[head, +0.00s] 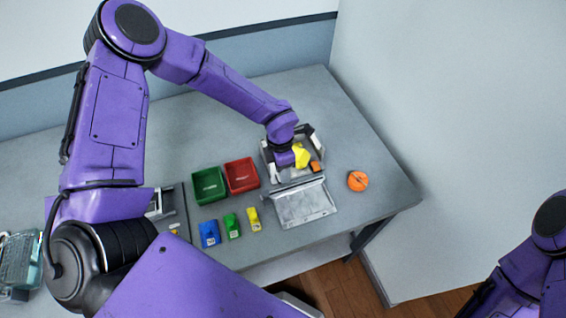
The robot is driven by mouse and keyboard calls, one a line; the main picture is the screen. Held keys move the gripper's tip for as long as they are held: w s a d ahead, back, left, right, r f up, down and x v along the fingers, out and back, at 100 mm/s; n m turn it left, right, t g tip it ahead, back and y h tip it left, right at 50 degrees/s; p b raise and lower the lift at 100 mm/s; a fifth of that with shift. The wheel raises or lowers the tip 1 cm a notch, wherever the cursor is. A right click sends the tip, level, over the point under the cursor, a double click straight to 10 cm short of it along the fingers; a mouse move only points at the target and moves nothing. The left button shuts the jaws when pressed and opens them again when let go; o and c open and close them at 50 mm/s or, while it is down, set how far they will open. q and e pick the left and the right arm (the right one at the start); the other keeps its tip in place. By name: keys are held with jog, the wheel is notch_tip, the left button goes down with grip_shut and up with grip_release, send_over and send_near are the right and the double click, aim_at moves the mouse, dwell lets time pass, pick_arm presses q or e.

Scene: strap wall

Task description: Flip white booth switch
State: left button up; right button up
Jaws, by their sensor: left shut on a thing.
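A grey open-topped box (303,203) with a lowered front flap stands near the table's right side; it may be the booth. My left arm reaches into it from above. My left gripper (297,160) is inside the box, with its fingertips mostly hidden by the wrist. It appears shut on a yellow piece (301,154) right beside it. A small orange piece (316,166) is just right of the yellow one. A small white part (275,173) shows at the box's left front; I cannot tell whether it is the switch. My right gripper is out of view.
A green bin (209,186) and a red bin (242,175) stand left of the box. Blue (209,233), green (232,225) and yellow (254,218) blocks lie before them. An orange round object (357,181) lies right of the box. The table's back is clear.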

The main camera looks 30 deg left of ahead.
pick_arm(q)
jog(key=shift+f, duration=0.1)
dwell(0.3)
jog(key=o, duration=0.8)
jog(key=shift+a, duration=0.1)
jog(key=shift+c, duration=0.2)
notch_tip(320, 180, up, 10)
jog(key=w+a+b, duration=0.1)
jog(key=b, duration=0.1)
jog(key=shift+a+r, duration=0.15)
jog(key=shift+r, duration=0.05)
jog(key=shift+w, duration=0.1)
